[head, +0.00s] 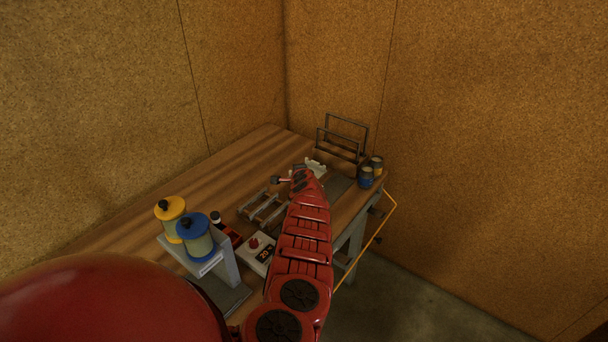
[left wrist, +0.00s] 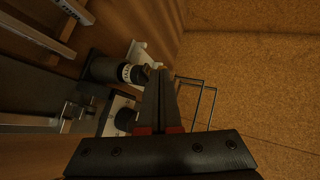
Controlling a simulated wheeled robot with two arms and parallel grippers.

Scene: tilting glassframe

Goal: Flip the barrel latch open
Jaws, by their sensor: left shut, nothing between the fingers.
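My red left arm reaches over the table in the head view, and its wrist largely hides the gripper there. In the left wrist view my left gripper (left wrist: 160,75) has its two long dark fingers together, with nothing visible between them. Left of the fingertips is a black cylinder with a white ring (left wrist: 112,69). Below it, small metal fittings (left wrist: 80,110) sit by a dark plate; I cannot tell for certain which part is the barrel latch or how it stands. A dark round knob (left wrist: 126,119) is just left of the fingers, partly hidden. My right gripper is not in view.
A black wire frame (head: 345,138) stands at the table's far end, near dark jars (head: 366,178). A white piece (left wrist: 146,54) lies by the fingertips. Yellow-topped (head: 171,212) and blue-topped (head: 196,232) containers stand on a raised stand. The wooden table (head: 225,165) is clear at back left.

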